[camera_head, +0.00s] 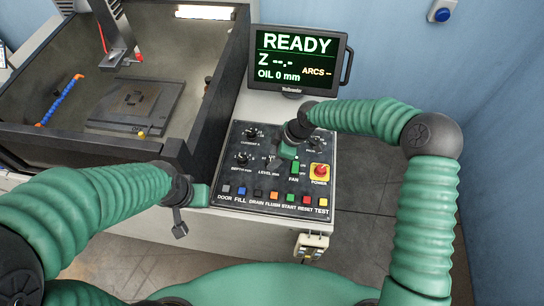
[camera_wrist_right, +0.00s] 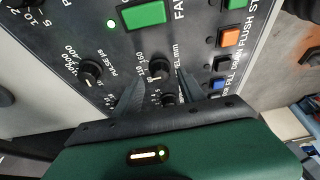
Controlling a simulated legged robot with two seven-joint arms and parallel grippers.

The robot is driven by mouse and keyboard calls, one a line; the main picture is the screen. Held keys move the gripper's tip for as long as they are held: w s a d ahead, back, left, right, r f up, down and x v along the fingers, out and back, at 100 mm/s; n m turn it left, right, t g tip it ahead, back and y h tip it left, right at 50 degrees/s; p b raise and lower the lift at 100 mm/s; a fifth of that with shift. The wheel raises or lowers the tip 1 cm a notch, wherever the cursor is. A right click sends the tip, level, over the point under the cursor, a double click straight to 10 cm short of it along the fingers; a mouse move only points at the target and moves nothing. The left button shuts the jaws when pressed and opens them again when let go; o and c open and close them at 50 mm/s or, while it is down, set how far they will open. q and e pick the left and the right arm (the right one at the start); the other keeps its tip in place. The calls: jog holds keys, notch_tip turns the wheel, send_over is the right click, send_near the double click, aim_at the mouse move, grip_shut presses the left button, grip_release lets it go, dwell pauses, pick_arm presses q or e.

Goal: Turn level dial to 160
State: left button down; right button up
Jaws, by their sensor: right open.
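The level dial (camera_wrist_right: 158,68) is a black round knob on the dark control panel (camera_head: 228,192). In the right wrist view it lies between and just beyond the tips of my right gripper (camera_wrist_right: 160,88), one finger on each side, with a gap to both. The printed scale is partly legible, but I cannot read the setting surely. In the head view my right gripper (camera_head: 280,160) is over the panel's middle and hides much of this dial above the label "LEVEL mm". My left gripper (camera_head: 180,222) hangs at the panel's lower left corner; its jaw state is unclear.
Other knobs sit close by: the depth knob (camera_head: 242,159), the current knob (camera_head: 251,134) and the pulse knob (camera_wrist_right: 90,70). A green fan switch (camera_head: 295,167), a red power knob (camera_head: 319,170) and a row of coloured buttons flank them. The screen (camera_head: 292,60) reads READY.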

jog(key=shift+x, duration=0.85)
jog(key=shift+f, duration=0.1)
jog(key=shift+d, duration=0.1)
grip_shut()
